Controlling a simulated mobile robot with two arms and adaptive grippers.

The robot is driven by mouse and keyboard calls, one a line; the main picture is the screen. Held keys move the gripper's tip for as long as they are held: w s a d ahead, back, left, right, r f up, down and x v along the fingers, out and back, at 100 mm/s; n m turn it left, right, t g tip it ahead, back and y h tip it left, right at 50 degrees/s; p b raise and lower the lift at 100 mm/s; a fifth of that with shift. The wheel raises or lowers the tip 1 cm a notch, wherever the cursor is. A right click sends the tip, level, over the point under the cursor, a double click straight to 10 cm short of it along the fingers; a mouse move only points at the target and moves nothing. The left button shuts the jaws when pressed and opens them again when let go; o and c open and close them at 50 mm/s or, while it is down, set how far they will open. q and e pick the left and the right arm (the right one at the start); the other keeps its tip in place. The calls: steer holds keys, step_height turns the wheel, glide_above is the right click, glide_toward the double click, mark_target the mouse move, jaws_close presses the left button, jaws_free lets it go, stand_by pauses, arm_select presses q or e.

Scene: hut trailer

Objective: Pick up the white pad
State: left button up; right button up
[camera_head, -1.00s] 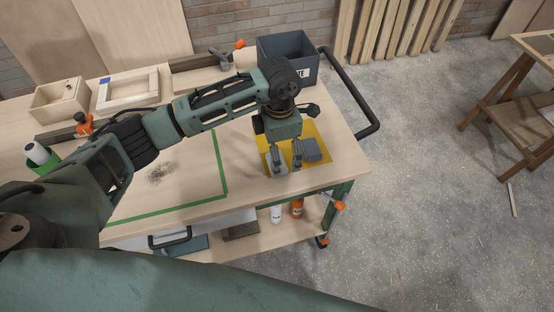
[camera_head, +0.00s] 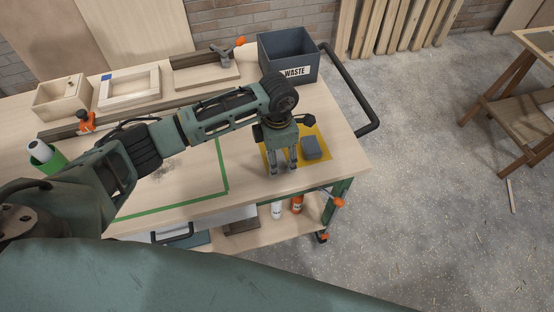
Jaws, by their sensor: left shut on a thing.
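My left gripper (camera_head: 282,166) points down over the yellow mat (camera_head: 323,143) at the right front of the workbench. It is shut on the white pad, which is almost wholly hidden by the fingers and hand. I cannot tell how far the pad is off the mat. A grey pad (camera_head: 311,148) lies on the mat just right of the gripper, apart from it. My right gripper is not in view.
A dark waste bin (camera_head: 288,59) stands behind the gripper at the bench's back right. A black handle rail (camera_head: 352,85) rises along the right edge.

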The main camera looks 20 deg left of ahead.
mark_target(281, 159)
arm_select(q)
steer(key=shift+w+r, duration=0.1)
steer(key=shift+r, duration=0.3)
steer(key=r+b, duration=0.1)
steer(key=d+r+b, duration=0.1)
steer(key=r, duration=0.1)
steer(key=shift+r, duration=0.25)
steer(key=shift+s+d+r+b, duration=0.45)
steer(key=shift+d+r, duration=0.65)
steer(key=shift+d, duration=0.65)
steer(key=shift+s+d+r+b, duration=0.2)
steer(key=shift+d+r+b, duration=0.3)
steer(key=shift+d+r, duration=0.95)
steer(key=shift+s+d+r+b, duration=0.45)
steer(key=shift+d+r, duration=0.35)
steer(key=shift+d, duration=1.25)
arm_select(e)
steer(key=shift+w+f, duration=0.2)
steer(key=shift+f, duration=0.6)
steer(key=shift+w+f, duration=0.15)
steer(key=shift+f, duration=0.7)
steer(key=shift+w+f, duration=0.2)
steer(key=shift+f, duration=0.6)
arm_select(q)
steer(key=shift+w, duration=0.1)
